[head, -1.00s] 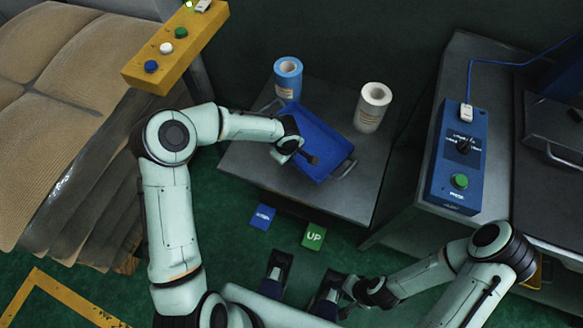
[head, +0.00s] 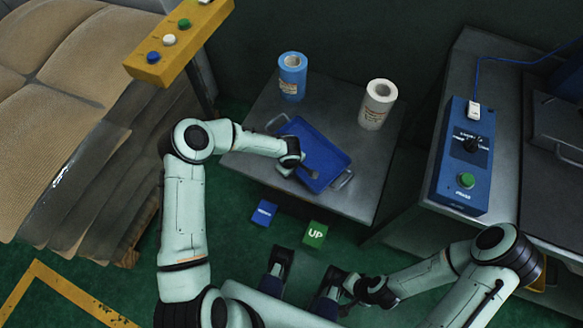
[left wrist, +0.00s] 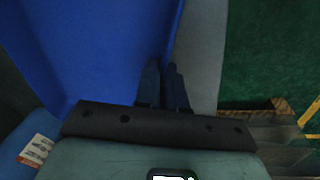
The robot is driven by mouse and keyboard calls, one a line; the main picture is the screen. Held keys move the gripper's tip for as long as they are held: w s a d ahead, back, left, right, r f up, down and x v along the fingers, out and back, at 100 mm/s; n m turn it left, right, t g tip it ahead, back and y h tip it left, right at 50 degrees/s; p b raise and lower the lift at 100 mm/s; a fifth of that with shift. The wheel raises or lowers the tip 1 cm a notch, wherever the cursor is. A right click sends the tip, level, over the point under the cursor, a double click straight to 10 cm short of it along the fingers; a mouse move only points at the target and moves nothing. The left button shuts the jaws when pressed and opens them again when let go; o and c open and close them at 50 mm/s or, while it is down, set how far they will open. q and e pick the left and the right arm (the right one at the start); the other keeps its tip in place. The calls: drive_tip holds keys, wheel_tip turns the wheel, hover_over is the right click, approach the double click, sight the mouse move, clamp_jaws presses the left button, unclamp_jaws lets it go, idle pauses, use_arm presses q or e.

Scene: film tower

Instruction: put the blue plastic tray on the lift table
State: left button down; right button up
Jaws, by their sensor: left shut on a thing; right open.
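The blue plastic tray (head: 327,160), a shallow tray with metal handles at its ends, is over the grey top of the lift table (head: 356,198). I cannot tell if it rests on the top or hangs just above it. My left gripper (head: 298,167) is shut on the tray's near left edge. In the left wrist view the tray (left wrist: 90,50) fills the left side, and the left gripper's dark fingers (left wrist: 163,88) are close together at its edge. My right gripper (head: 350,286) is open and empty, low in front of the table.
A blue roll (head: 292,80) and a white roll (head: 377,106) stand at the table's back. Blue (head: 265,213) and green UP (head: 315,234) pedals lie before it. A yellow button box (head: 178,42) hangs left; a bench with a blue control box (head: 463,157) stands right.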

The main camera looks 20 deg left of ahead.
use_arm(q)
drive_tip(key=c, duration=1.2)
unclamp_jaws()
drive_tip(key=shift+r, duration=0.1)
wheel_tip(320, 180, up, 12)
drive_tip(key=s+p, duration=0.1)
drive_tip(key=s, duration=0.1)
drive_tip(key=s+d+f+m+g+h, duration=0.25)
drive_tip(key=s+d+f, duration=0.3)
drive_tip(key=s, duration=0.45)
drive_tip(key=s+d+f+m+g+h, duration=0.1)
drive_tip(key=s+d+f+m+h, duration=0.25)
drive_tip(key=s+f, duration=0.4)
drive_tip(key=s+a+f+m, duration=0.1)
drive_tip(key=s, duration=0.2)
drive_tip(key=s+a+f+m+y, duration=0.1)
drive_tip(key=s+a, duration=0.1)
drive_tip(key=s, duration=0.2)
drive_tip(key=s+a+f+m+t+y, duration=0.1)
drive_tip(key=s, duration=0.3)
drive_tip(key=shift+a+f, duration=0.1)
drive_tip(key=shift+a, duration=0.05)
